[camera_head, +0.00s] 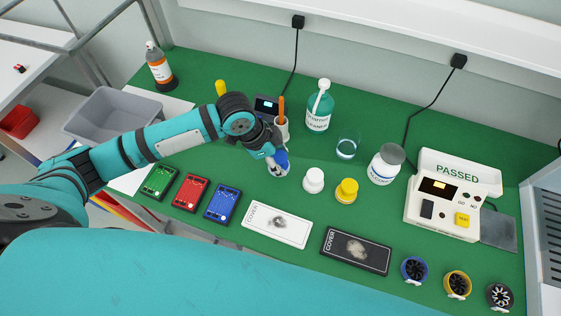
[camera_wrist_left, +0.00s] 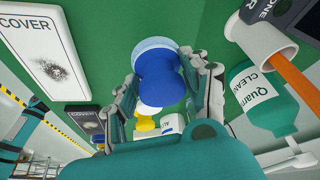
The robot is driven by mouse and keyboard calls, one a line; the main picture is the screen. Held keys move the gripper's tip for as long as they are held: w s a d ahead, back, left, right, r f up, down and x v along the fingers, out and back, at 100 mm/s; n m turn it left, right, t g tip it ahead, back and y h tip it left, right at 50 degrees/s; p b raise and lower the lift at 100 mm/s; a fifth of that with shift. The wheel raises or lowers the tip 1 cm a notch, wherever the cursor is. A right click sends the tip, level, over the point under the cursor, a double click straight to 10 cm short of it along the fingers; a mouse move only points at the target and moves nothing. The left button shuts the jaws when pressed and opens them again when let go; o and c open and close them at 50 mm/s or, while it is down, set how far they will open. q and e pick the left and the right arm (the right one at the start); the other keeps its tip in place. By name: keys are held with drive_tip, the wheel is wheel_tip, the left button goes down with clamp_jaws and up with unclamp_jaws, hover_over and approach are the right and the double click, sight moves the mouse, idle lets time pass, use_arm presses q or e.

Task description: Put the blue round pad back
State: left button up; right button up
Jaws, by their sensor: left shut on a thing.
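My left gripper (camera_head: 275,157) is shut on the blue round pad (camera_head: 282,160), left of the white pad. In the left wrist view the blue pad (camera_wrist_left: 158,80) sits between the two fingers of the left gripper (camera_wrist_left: 166,92). A pale disc or ring (camera_wrist_left: 153,46) shows just beyond it; I cannot tell whether the pad touches it. A white round pad (camera_head: 313,181) and a yellow round pad (camera_head: 346,191) stand to the right on the green mat (camera_head: 225,138). My right gripper is not in view.
A cup with an orange handle (camera_head: 282,127) stands close behind the gripper. A cleaner bottle (camera_head: 319,110), a glass (camera_head: 346,147) and a white jar (camera_head: 385,164) stand behind the pads. White (camera_head: 289,235) and black (camera_head: 340,257) cover plates lie in front. A tester (camera_head: 440,212) stands right.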

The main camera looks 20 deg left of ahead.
use_arm(q)
drive_tip(key=shift+w+d, duration=0.1)
drive_tip(key=shift+d, duration=0.2)
drive_tip(key=shift+f, duration=0.45)
wheel_tip(320, 180, down, 2)
drive_tip(key=shift+f+p, duration=0.1)
drive_tip(key=shift+p, duration=0.45)
drive_tip(key=shift+f, duration=0.2)
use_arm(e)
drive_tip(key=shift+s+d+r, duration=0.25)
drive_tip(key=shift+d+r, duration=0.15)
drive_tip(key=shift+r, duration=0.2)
use_arm(q)
drive_tip(key=o, duration=1.1)
drive_tip(key=shift+f, duration=0.15)
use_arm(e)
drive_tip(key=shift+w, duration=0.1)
